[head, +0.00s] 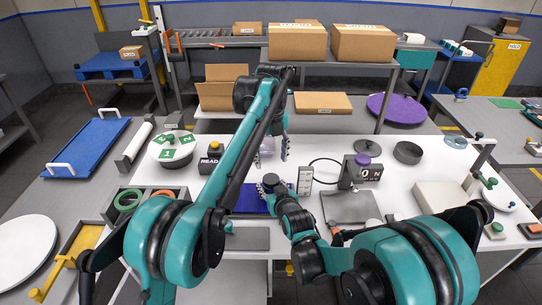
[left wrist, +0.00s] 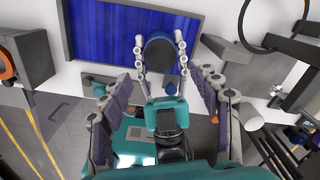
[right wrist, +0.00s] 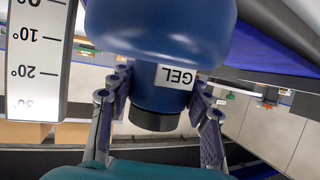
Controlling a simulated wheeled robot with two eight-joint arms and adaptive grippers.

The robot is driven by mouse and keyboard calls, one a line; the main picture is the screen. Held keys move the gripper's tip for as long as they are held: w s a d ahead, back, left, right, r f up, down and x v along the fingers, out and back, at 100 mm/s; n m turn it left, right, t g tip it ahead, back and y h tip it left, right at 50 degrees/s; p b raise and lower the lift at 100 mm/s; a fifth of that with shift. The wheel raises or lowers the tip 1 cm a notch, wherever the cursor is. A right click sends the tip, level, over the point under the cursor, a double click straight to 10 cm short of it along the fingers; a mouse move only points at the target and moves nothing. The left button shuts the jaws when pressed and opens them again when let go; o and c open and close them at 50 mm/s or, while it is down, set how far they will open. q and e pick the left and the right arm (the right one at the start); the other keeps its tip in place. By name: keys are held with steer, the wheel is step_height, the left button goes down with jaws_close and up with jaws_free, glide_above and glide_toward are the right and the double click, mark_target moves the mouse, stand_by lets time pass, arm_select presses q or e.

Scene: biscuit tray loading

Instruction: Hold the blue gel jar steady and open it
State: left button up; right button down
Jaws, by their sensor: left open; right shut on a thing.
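The blue gel jar (right wrist: 160,90) has a wide blue body, a narrower part with a GEL label and a black end. In the right wrist view it appears inverted, label upside down. My right gripper (head: 272,187) is shut on the jar, one finger on each side of the narrower part. In the left wrist view, the jar's dark round top (left wrist: 158,47) faces the camera between the right fingers. My left gripper (head: 271,157) is open and empty, above and behind the jar in the head view. Its spread fingers (left wrist: 163,105) show at both sides of the left wrist view.
A blue mat (head: 247,196) lies under the jar area. An angle gauge board (head: 305,181) stands close to its right. A metal plate (head: 347,207) and a force display (head: 368,174) are further right. A READ button box (head: 210,160) is at the left.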

mark_target(271, 178)
arm_select(q)
step_height(271, 178, down, 8)
steer(key=shift+r, duration=0.2)
steer(key=c, duration=1.3)
